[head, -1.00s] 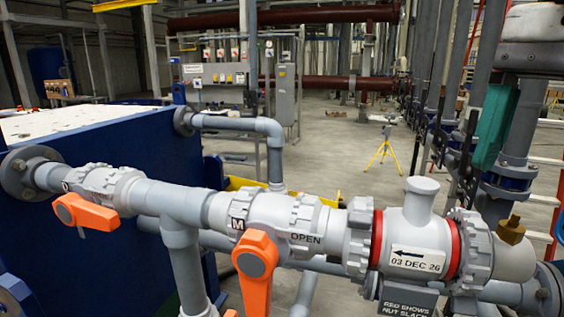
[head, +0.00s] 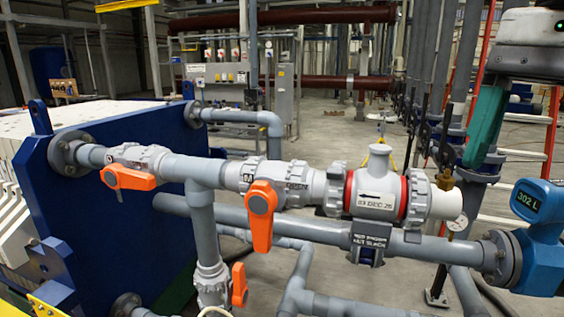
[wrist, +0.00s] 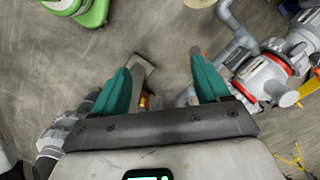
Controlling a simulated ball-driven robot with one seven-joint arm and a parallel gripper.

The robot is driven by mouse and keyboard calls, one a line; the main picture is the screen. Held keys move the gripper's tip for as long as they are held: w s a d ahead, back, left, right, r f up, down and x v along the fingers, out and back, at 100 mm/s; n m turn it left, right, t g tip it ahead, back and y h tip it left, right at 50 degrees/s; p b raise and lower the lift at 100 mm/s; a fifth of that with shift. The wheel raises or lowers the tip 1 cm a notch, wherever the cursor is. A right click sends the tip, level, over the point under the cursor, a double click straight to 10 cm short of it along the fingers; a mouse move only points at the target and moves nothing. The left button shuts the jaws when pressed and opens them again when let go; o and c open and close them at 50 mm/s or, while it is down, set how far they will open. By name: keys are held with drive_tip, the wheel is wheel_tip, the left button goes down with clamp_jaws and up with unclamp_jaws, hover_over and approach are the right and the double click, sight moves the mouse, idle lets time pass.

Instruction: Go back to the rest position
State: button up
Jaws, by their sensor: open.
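My gripper (wrist: 160,88) shows in the wrist view with its two teal fingers spread apart and nothing between them. Grey floor and part of the pipework lie beyond it. In the head view, part of my gripper shows at the upper right edge, with one teal finger (head: 488,122) pointing down. The pipe run carries a grey valve body with red rings (head: 376,193) and orange handles, one hanging down (head: 262,215) and one lying sideways (head: 128,178).
A blue press plate (head: 100,215) stands at the left. A blue flow meter reading 302 L (head: 540,225) is at the right edge, below my gripper. A red ladder (head: 553,110) stands behind. Open floor (head: 335,135) lies beyond the pipes.

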drive_tip(key=w+a+f+n+t+y, duration=0.2)
drive_tip(key=w+f+n+y, duration=0.15)
drive_tip(key=w+f, duration=0.25)
drive_tip(key=w+a+f+n+t+y, duration=0.2)
drive_tip(key=w+f+n+t+y, duration=0.15)
drive_tip(key=w+f, duration=0.3)
wheel_tip(320, 180, down, 18)
drive_tip(key=t, duration=0.1)
drive_tip(key=s+d+f+n+g+h, duration=0.1)
drive_tip(key=s+d+f+h, duration=0.2)
drive_tip(key=s+f, duration=0.85)
drive_tip(key=s+d+f+n+g+h, duration=0.1)
drive_tip(key=s+d+f+g+h, duration=0.15)
drive_tip(key=s+f, duration=0.85)
drive_tip(key=s+d+f+n+g+h, duration=0.1)
drive_tip(key=s+d+f+n+h, duration=0.1)
drive_tip(key=s+d+f, duration=0.3)
drive_tip(key=s+f+h, duration=0.1)
drive_tip(key=s, duration=0.2)
drive_tip(key=shift+s+g, duration=0.15)
drive_tip(key=shift+g, duration=0.15)
drive_tip(key=shift+f+h, duration=0.1)
drive_tip(key=shift+h, duration=0.15)
